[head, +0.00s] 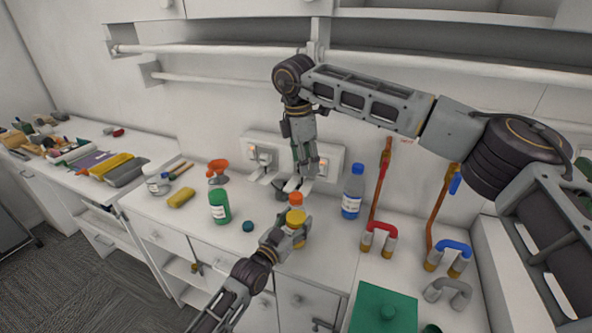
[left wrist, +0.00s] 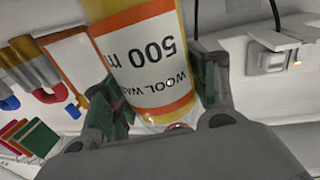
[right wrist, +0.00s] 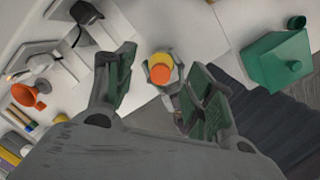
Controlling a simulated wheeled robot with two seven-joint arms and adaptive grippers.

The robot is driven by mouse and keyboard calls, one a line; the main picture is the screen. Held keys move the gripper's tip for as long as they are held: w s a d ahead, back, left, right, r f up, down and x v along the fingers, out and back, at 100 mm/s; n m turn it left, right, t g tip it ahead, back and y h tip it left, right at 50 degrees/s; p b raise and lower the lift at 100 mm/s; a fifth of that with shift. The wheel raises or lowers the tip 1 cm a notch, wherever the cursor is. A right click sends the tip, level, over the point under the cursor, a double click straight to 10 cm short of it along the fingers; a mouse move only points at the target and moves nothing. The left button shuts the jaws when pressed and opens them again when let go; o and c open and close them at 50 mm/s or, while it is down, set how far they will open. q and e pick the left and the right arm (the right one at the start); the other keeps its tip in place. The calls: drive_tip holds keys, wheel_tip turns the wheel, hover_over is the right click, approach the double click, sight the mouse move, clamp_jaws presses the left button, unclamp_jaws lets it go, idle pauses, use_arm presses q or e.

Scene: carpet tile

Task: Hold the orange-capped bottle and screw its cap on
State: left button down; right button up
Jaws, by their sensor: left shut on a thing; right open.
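The orange-capped bottle (head: 296,217) stands upright, with its orange cap (head: 295,199) at the top. My left gripper (head: 291,232) is shut around its body. In the left wrist view the bottle (left wrist: 146,62) sits between the green pads, its white label reading upside down. My right gripper (head: 300,183) hangs open, pointing down, just above and behind the cap. In the right wrist view the cap (right wrist: 161,75) is seen end-on between the open fingers, with space on both sides. I cannot tell how tightly the cap sits.
A green bottle (head: 219,207), a loose dark teal cap (head: 247,226) and an orange funnel (head: 218,168) stand to the left. A blue-capped bottle (head: 352,194) stands to the right. A green box (head: 383,309) and bent pipes (head: 379,238) are farther right. Wall sockets (head: 262,153) are behind.

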drive_tip(key=n, duration=0.5)
drive_tip(key=f+n, duration=0.1)
drive_tip(key=n, duration=0.4)
drive_tip(key=s+f+n, duration=0.1)
drive_tip(key=n, duration=0.3)
drive_tip(key=shift+a+f+n+g, duration=0.2)
drive_tip(key=shift+a+n+g, duration=0.15)
drive_tip(key=shift+n+g, duration=0.05)
drive_tip(key=n, duration=0.5)
drive_tip(key=shift+a+f+y, duration=0.1)
drive_tip(key=shift+a+y, duration=0.15)
drive_tip(key=shift+y, duration=0.15)
drive_tip(key=n, duration=0.6)
drive_tip(key=shift+s+a, duration=0.15)
drive_tip(key=shift+a, duration=0.1)
drive_tip(key=n, duration=0.5)
drive_tip(key=shift+a, duration=0.25)
drive_tip(key=n, duration=0.5)
drive_tip(key=shift+a+n+y, duration=0.1)
drive_tip(key=shift+n+y, duration=0.2)
drive_tip(key=shift+n, duration=0.1)
drive_tip(key=n, duration=0.5)
